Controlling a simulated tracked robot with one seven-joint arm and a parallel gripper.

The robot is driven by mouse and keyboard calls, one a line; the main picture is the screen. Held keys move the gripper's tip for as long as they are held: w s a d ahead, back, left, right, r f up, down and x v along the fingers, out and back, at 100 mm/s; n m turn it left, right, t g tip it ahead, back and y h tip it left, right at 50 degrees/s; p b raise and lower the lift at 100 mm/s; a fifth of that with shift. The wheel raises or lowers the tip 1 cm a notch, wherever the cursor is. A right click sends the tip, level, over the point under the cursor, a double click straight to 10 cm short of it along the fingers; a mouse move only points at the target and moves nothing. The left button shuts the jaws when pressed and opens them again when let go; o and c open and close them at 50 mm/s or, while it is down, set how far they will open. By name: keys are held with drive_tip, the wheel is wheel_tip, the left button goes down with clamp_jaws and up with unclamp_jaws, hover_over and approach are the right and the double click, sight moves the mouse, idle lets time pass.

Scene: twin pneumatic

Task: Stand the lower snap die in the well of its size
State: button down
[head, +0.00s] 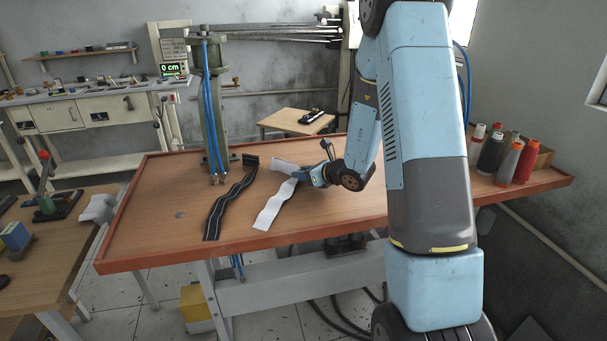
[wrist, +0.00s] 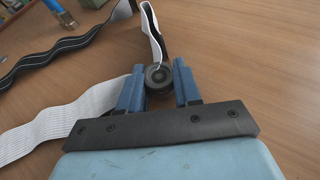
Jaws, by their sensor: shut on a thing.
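My gripper (head: 300,176) is low over the table, beside the white wavy strip. In the wrist view its two blue fingers (wrist: 159,88) are shut on a small dark round piece (wrist: 158,75) with a hollow in its face, which looks like the snap die. I cannot tell its size or whether it touches the table. The well is not visible in either view.
A white wavy strip (head: 270,212) and a black striped strip (head: 222,208) lie on the wooden table (head: 150,220). A green press (head: 212,100) with blue hoses stands behind. Several spools (head: 508,160) stand at right. The table's left part is largely clear.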

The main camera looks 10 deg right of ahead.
drive_tip(key=shift+s+f, duration=0.15)
drive_tip(key=shift+f, duration=0.25)
